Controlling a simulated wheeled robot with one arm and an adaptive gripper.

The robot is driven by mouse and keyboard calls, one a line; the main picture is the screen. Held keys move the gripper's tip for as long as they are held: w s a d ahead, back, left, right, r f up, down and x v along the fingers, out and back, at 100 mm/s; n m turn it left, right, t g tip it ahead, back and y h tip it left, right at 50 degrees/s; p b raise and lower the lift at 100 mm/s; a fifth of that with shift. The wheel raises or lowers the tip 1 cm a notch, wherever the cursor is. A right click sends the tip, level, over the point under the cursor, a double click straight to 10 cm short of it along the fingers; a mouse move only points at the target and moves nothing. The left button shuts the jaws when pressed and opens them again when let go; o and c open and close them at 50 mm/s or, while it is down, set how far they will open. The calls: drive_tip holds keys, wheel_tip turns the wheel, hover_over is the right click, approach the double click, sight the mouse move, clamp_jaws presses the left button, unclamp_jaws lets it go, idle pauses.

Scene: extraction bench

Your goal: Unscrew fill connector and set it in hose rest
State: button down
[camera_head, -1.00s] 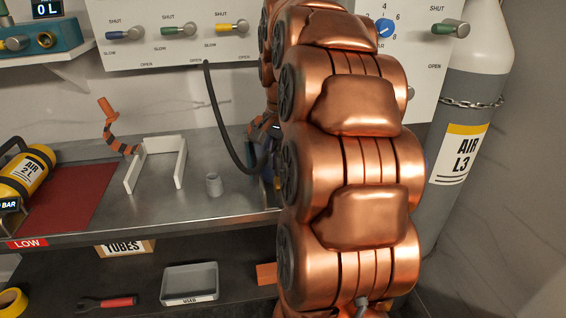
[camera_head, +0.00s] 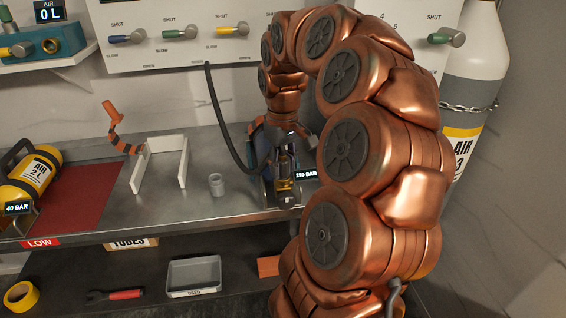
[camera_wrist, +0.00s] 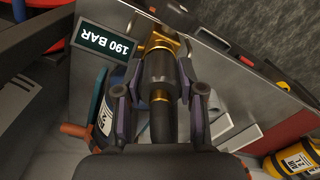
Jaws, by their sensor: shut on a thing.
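The fill connector (camera_wrist: 158,68) is a dark cylinder with a gold ring, upper middle in the wrist view. My gripper (camera_wrist: 160,82) is shut on it, one finger on each side. Its far end meets a brass valve fitting (camera_wrist: 178,42); I cannot tell how far it is threaded. In the head view my gripper (camera_head: 284,162) points down over the bench's right part, largely hiding the connector and the cylinder below. A dark hose (camera_head: 217,115) runs from the panel down to the gripper. A small grey cup-like holder (camera_head: 216,184) stands left of it, empty, possibly the hose rest.
A display reads 190 BAR (camera_wrist: 104,43). A tall grey cylinder (camera_head: 470,85) stands right. Bench surface between is clear.

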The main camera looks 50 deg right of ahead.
drive_tip(key=n+p, duration=0.1)
drive_tip(key=n, duration=0.1)
drive_tip(key=n+p, duration=0.1)
drive_tip(key=n, duration=0.1)
drive_tip(key=shift+a+r+n, duration=0.1)
drive_tip(key=shift+r+n, duration=0.1)
drive_tip(key=shift+n, duration=0.2)
drive_tip(key=shift+f+n+p, duration=0.2)
drive_tip(key=shift+n+p, duration=0.25)
drive_tip(key=shift+n, duration=0.55)
drive_tip(key=c, duration=0.7)
unclamp_jaws()
